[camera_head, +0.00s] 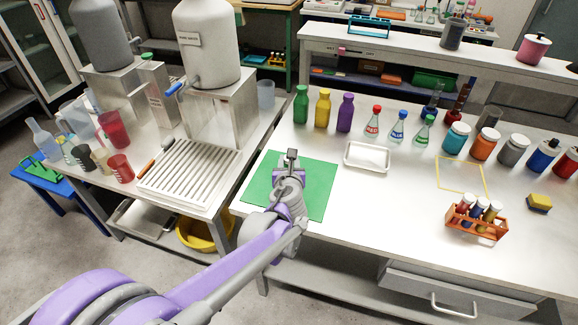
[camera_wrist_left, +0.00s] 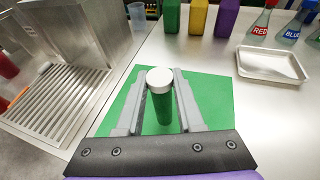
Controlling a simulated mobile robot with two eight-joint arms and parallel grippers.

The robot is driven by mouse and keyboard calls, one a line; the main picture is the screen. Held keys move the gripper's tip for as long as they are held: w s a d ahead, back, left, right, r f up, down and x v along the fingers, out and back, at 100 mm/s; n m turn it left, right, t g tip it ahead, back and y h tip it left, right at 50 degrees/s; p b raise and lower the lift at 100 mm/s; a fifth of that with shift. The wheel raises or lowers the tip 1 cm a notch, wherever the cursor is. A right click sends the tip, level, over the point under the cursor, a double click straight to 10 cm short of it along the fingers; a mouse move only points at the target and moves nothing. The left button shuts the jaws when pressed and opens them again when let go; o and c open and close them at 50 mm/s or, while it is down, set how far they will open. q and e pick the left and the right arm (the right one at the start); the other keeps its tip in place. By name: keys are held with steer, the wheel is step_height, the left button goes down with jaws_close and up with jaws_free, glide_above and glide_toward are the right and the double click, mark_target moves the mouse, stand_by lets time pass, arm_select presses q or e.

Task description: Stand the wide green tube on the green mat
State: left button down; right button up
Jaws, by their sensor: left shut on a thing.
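The green mat (camera_head: 318,188) lies flat on the left end of the white bench. My left gripper (camera_head: 291,157) is over the mat. In the left wrist view my left gripper (camera_wrist_left: 160,92) is shut on a green tube (camera_wrist_left: 163,115) with a white cap. The tube is between the two grey fingers, cap toward the far side, roughly upright against the mat (camera_wrist_left: 215,95). I cannot tell whether its bottom touches the mat. In the head view the tube is hidden by my gripper. My right gripper is not in view.
A white tray (camera_head: 366,155) lies right of the mat. Green, yellow and purple bottles (camera_head: 323,108) stand behind it. An orange rack (camera_head: 478,217) with several capped tubes stands to the right. A draining grille (camera_head: 188,175) is on the steel table at left.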

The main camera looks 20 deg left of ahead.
arm_select(q)
steer(key=shift+f, duration=0.85)
steer(key=shift+f, duration=0.1)
steer(key=c, duration=0.5)
jaws_free()
steer(key=shift+c, duration=0.2)
steer(key=shift+r, duration=0.2)
steer(key=v, duration=1.2)
steer(key=s+a+f+n+g, duration=0.25)
steer(key=s+n, duration=0.25)
steer(key=n, duration=0.3)
steer(key=s+a+f+n+g, duration=0.2)
steer(key=s+a+f+n, duration=0.15)
steer(key=s+n, duration=0.3)
steer(key=s+d+f+n+g+h, duration=0.1)
steer(key=s+f+n+g+h, duration=0.1)
steer(key=s+n, duration=0.4)
steer(key=s+d+f+n+g+h, duration=0.2)
steer(key=s+n, duration=0.4)
steer(key=n, duration=0.6)
steer(key=shift+s+f+p, duration=0.35)
steer(key=shift+f+p, duration=0.05)
steer(key=shift+f, duration=0.1)
